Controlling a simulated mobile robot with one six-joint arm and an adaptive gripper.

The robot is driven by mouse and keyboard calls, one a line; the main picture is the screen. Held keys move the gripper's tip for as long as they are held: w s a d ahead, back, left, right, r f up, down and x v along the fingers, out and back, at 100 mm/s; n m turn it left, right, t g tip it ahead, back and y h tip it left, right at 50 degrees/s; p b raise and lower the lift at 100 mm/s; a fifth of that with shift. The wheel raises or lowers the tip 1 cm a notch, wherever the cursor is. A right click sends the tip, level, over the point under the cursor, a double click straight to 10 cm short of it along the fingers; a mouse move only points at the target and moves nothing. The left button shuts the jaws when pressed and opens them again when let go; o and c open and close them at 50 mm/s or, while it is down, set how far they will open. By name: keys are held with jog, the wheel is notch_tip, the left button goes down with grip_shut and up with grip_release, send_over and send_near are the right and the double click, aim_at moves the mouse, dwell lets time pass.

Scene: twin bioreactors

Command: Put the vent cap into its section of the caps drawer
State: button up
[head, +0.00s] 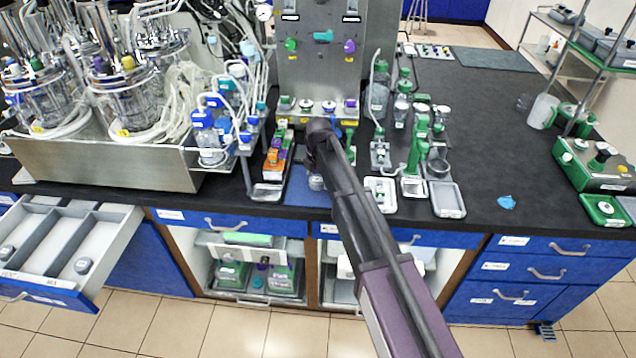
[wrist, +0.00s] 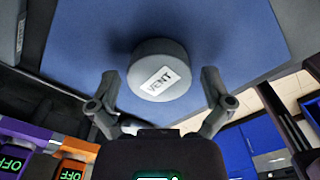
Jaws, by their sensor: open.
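The vent cap (wrist: 160,62) is a grey round cap with a white "VENT" label, resting on a blue mat (wrist: 75,40) in the wrist view. In the head view the cap (head: 316,183) shows small beside my arm on the blue mat (head: 297,190). My gripper (wrist: 160,82) is open, one finger on each side of the cap, with gaps between fingers and cap. In the head view my arm largely hides the gripper. The caps drawer (head: 60,240) is pulled open at the lower left. It has grey dividers, and small grey caps lie in separate sections.
Left of the mat is a rack of orange and green labelled items (head: 276,158). Right of it are white trays (head: 381,194) and a green stand (head: 415,160). Glass bioreactors (head: 120,95) stand in a steel tray at left. The right benchtop is mostly clear.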

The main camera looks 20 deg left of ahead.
aim_at(318, 179)
jog(key=c, duration=0.8)
jog(key=shift+r, duration=0.2)
notch_tip(318, 179, up, 4)
jog(key=p, duration=0.4)
jog(key=shift+f, duration=0.1)
jog(key=s+d+p, duration=0.1)
jog(key=s+d, duration=0.7)
jog(key=s, duration=0.5)
jog(key=shift+s+d+r, duration=0.15)
jog(key=shift+d+r, duration=0.25)
